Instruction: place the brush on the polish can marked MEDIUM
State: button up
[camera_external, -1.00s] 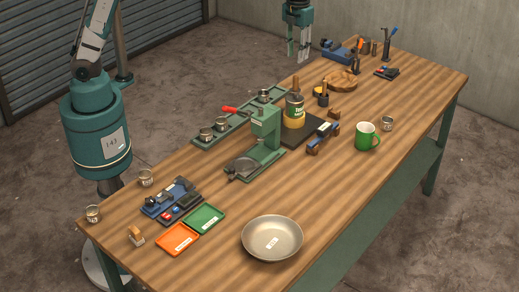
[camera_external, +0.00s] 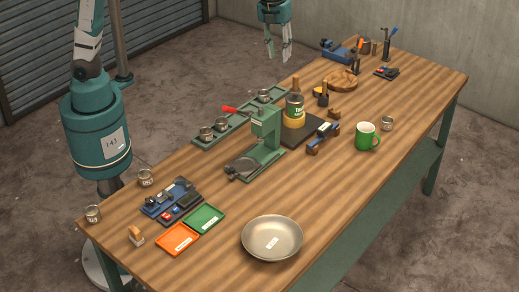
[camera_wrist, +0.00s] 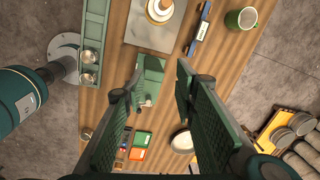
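A small brush-like piece with a tan wooden top and pale underside (camera_external: 136,237) stands at the table's near left corner in the external view. It is likely the brush. Small metal cans stand at the left end, including one can (camera_external: 145,177) and another can (camera_external: 93,213). More sit in the green rack, such as a rack can (camera_external: 206,133), and a lone can (camera_external: 387,123) is beside the mug. Their labels are too small to tell which says MEDIUM. My gripper (camera_external: 277,54) is open and empty, high above the table's back edge; its spread fingers also show in the wrist view (camera_wrist: 157,82).
A blue tool tray (camera_external: 171,201), orange tray (camera_external: 177,240), green tray (camera_external: 204,218) and metal bowl (camera_external: 272,238) lie nearer. A green mug (camera_external: 367,137) stands right.

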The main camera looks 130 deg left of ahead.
jog(key=s+d+r+n+t, duration=0.1)
jog(key=s+d+r+n, duration=0.15)
jog(key=d, duration=0.65)
jog(key=s+d+r+n+t, duration=0.1)
jog(key=s+d+n, duration=0.15)
jog(key=d, duration=0.55)
jog(key=s+d+r+n+t, duration=0.1)
jog(key=s+d+n, duration=0.15)
jog(key=d, duration=0.65)
jog(key=s+d+f+n+t, duration=0.1)
jog(key=s+d+f+n, duration=0.2)
jog(key=s+d, duration=0.5)
jog(key=s+d+f+n+t, duration=0.2)
jog(key=s+d+f+n, duration=0.1)
jog(key=s+d, duration=0.5)
jog(key=shift+d+f+n+h, duration=0.3)
jog(key=shift+d+n, duration=0.45)
jog(key=shift+d, duration=0.5)
jog(key=shift+f, duration=0.1)
